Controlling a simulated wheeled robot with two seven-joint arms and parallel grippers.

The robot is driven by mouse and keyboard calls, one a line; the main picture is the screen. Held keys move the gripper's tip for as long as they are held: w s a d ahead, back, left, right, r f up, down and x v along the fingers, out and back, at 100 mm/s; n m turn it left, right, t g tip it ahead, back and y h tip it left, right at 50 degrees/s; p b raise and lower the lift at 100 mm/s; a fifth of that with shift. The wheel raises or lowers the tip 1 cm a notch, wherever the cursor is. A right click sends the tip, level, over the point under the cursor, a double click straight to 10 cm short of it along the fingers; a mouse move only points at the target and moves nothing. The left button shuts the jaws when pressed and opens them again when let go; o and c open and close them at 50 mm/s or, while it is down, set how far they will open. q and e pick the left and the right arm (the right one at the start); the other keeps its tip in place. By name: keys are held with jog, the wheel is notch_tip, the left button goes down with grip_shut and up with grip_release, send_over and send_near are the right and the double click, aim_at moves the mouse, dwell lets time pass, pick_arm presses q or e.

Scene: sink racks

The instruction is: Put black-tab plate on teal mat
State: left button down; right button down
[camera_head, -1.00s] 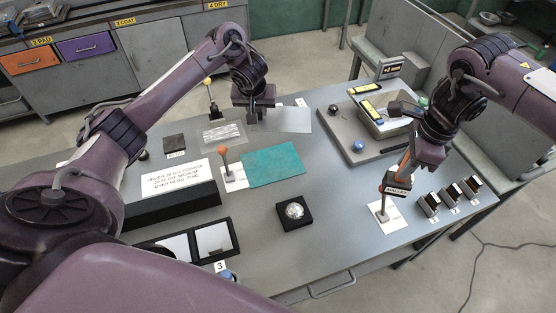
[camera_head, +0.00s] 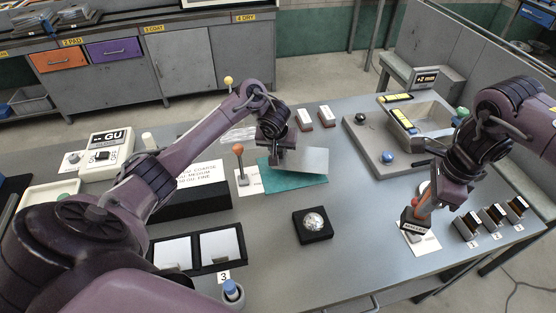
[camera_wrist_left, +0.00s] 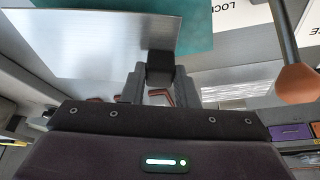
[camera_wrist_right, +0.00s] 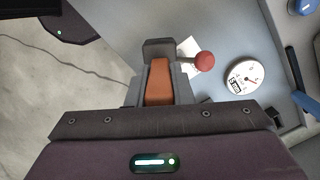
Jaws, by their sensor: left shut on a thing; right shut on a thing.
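The thin grey metal plate (camera_head: 308,160) is over the teal mat (camera_head: 293,183) and covers its far right part. In the left wrist view the plate (camera_wrist_left: 95,42) ends in a black tab (camera_wrist_left: 160,68), and the mat (camera_wrist_left: 197,28) shows past its edge. My left gripper (camera_head: 282,157) is shut on the black tab. I cannot tell whether the plate touches the mat. My right gripper (camera_head: 428,196) is shut on an orange-brown handle (camera_wrist_right: 158,82) at the table's right side.
An orange-knobbed lever (camera_head: 239,160) stands just left of the mat. A black block with a silver dome (camera_head: 314,223) sits in front. A sink tray (camera_head: 390,150) lies to the right, and several small dark-topped blocks (camera_head: 491,217) line the right edge. The table between mat and tray is clear.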

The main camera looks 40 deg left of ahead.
pick_arm(q)
notch_tip(320, 180, down, 3)
pick_arm(e)
jog(key=shift+f, duration=0.25)
pick_arm(q)
jog(key=shift+f, duration=0.45)
pick_arm(e)
jog(key=shift+w, duration=0.1)
pick_arm(q)
jog(key=shift+f, duration=0.15)
jog(key=c, duration=1.1)
grip_release()
jog(key=shift+c, duration=0.2)
